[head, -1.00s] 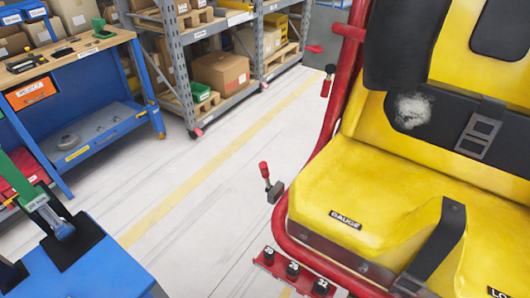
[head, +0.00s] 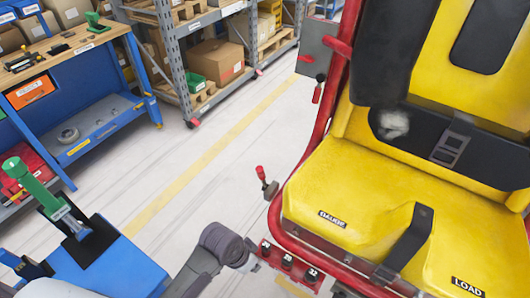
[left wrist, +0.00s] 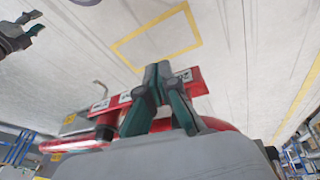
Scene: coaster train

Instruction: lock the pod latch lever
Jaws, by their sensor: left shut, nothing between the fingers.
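The pod is a yellow seat (head: 350,185) in a red tube frame. A short lever with a red knob (head: 262,173) stands at its left side. A second red-gripped lever (head: 317,90) hangs on the frame post higher up. I cannot tell which is the latch lever. My left gripper (head: 248,265) is low beside the red label plate (head: 288,262) at the seat's front. In the left wrist view the left gripper (left wrist: 157,72) is shut and empty, its fingers over the red plate (left wrist: 190,78). A dark gripper-like part (left wrist: 20,32), possibly my right gripper, shows at the upper left there.
A blue workbench (head: 90,110) and grey shelving (head: 190,60) stand at the back left. A blue stand with a green-handled lever (head: 30,180) is at the lower left. Open floor with a yellow line (head: 190,175) lies between.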

